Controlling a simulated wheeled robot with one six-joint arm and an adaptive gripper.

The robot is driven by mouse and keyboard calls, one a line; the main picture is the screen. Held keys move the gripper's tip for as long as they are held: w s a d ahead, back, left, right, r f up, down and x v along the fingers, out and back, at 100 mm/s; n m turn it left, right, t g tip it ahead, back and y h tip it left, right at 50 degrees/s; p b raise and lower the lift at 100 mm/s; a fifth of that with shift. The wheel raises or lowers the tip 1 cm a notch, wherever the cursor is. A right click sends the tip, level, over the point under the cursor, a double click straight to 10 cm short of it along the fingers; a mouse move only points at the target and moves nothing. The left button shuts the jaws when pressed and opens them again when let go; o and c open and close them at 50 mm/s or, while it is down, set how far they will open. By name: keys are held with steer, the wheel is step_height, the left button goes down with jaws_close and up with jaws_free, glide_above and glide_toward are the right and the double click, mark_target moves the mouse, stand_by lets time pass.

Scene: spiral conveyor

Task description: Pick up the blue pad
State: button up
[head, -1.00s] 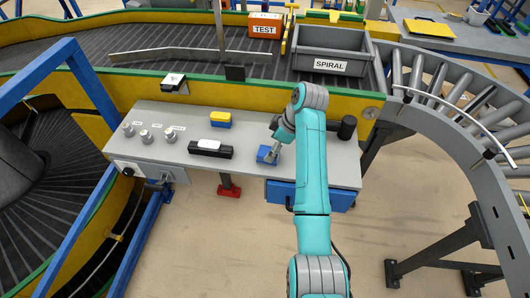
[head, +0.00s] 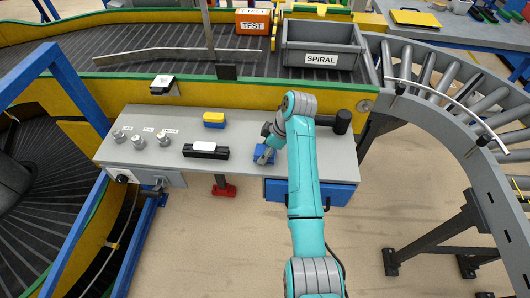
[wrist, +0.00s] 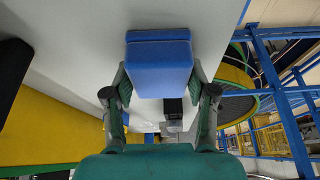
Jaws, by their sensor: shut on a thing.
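The blue pad (head: 264,153) is a small blue block near the right part of the grey work table (head: 240,125). In the wrist view the blue pad (wrist: 158,62) fills the space between the two fingers of my gripper (wrist: 160,88), with a finger against each side. My gripper (head: 265,156) is shut on it. In the head view my gripper and wrist partly cover the pad, and I cannot tell whether it touches the table top or is just above it.
A yellow-and-blue block (head: 214,119) and a black eraser-like block with a white top (head: 205,151) stand left of the pad. A black cylinder (head: 343,121) stands to the right. Several knobs (head: 138,142) are at the left. A grey SPIRAL bin (head: 321,50) is on the conveyor behind.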

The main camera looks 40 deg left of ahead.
step_height(320, 180, up, 10)
steer(key=o, duration=0.5)
steer(key=c, duration=0.6)
steer(key=shift+s, duration=0.1)
steer(key=shift+c, duration=0.2)
